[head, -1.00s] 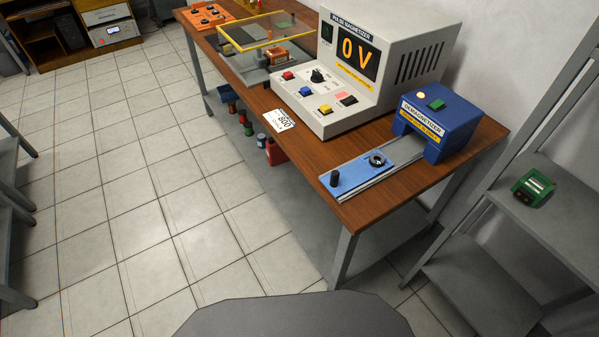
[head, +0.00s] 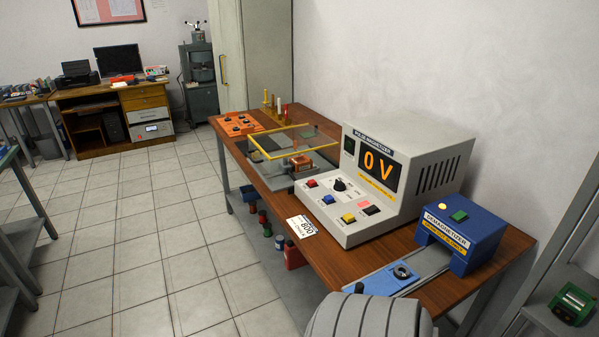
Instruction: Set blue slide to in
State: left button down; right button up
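The blue slide (head: 385,281) is a light-blue plate on a grey rail (head: 428,262) in front of the dark-blue demagnetizer (head: 462,236). It sits at the outer end of the rail, clear of the demagnetizer's opening, with bare rail between them. A dark ring-shaped part (head: 402,272) lies on the slide. A black knob (head: 359,288) shows at its outer end. A grey rounded part of mine at the bottom edge hides the table's near corner and comes close to the knob. Neither of my grippers is in view.
The pulse magnetizer (head: 395,180) reads 0 V and stands left of the demagnetizer on the wooden table (head: 335,262). A yellow-framed clear box (head: 285,150) and an orange panel (head: 237,124) are farther back. A grey shelf (head: 560,285) stands at right. Tiled floor at left is open.

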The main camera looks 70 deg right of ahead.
aim_at(384, 283)
jog(key=u, duration=0.15)
jog(key=i, duration=1.05)
jog(key=z, duration=2.05)
